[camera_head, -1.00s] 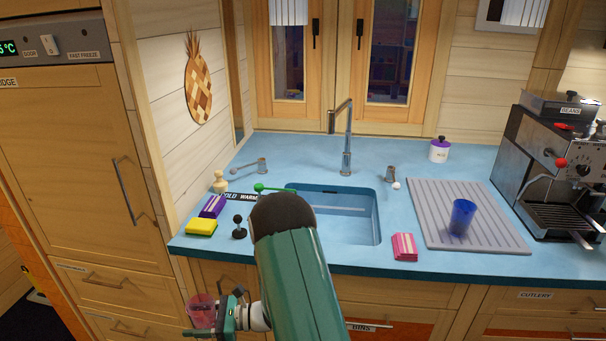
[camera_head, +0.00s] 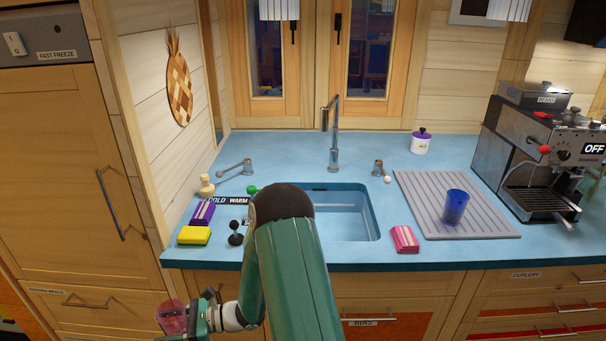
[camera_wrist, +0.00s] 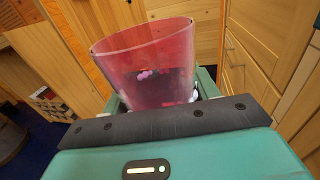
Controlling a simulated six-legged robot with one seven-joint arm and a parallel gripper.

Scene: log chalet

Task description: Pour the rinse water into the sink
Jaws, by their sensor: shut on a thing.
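My gripper (camera_head: 204,314) is at the lower left of the head view, below the counter's height and in front of the lower cabinets. It is shut on a clear pink cup (camera_head: 172,318). The wrist view shows the cup (camera_wrist: 150,55) close up, roughly upright, with darker liquid and small pink and white spots visible through its wall. The sink (camera_head: 345,213) is a blue basin set in the counter, to the right of and above my gripper; my arm hides its left part. A chrome tap (camera_head: 334,135) stands behind the basin.
A yellow sponge (camera_head: 194,236) and a purple packet (camera_head: 203,213) lie left of the sink. A pink packet (camera_head: 405,239) lies right of it. A blue cup (camera_head: 455,206) stands on the grey drainboard (camera_head: 425,195), beside the coffee machine (camera_head: 530,160). The counter edge lies between my gripper and the sink.

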